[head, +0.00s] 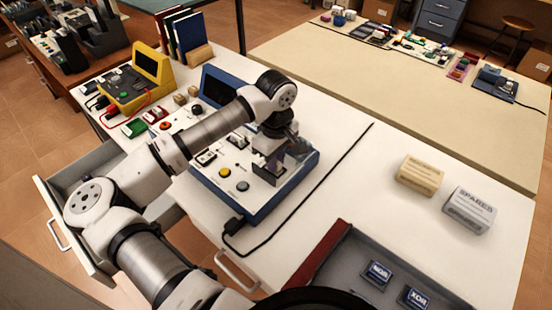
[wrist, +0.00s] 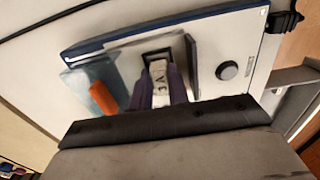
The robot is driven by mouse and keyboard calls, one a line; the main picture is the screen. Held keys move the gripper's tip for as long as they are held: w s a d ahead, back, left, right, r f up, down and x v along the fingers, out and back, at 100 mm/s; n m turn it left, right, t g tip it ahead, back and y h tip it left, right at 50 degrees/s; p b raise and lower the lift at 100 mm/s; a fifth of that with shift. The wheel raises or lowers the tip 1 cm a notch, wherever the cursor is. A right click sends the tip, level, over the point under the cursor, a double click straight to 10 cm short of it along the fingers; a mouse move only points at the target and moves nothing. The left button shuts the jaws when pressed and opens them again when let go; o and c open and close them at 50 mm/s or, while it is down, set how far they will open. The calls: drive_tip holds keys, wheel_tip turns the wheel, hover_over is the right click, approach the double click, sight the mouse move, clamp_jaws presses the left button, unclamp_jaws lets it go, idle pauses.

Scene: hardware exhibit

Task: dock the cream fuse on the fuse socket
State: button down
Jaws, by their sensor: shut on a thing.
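My gripper (head: 269,157) points down over the blue-edged instrument panel (head: 262,193) on the white bench. In the wrist view its two purplish fingers (wrist: 160,82) are shut on the cream fuse (wrist: 159,86), which has dark lettering on its face. The dark-framed fuse socket (wrist: 157,55) is directly at the fuse's far end in that view. I cannot tell whether the fuse touches the socket or is apart from it. In the head view the gripper hides the fuse and the socket.
An upright dark plate (wrist: 193,65) stands close beside the fingers, and a translucent case with an orange part (wrist: 103,97) is on the other side. A black cable (head: 310,190) crosses the bench. Cream (head: 420,175) and grey (head: 469,210) boxes stand right, with clear bench between.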

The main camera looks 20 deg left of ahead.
drive_tip(key=shift+f+b, duration=0.4)
drive_tip(key=c, duration=1.6)
unclamp_jaws()
drive_tip(key=shift+r+p, duration=1.9)
drive_tip(key=shift+r, duration=3.6)
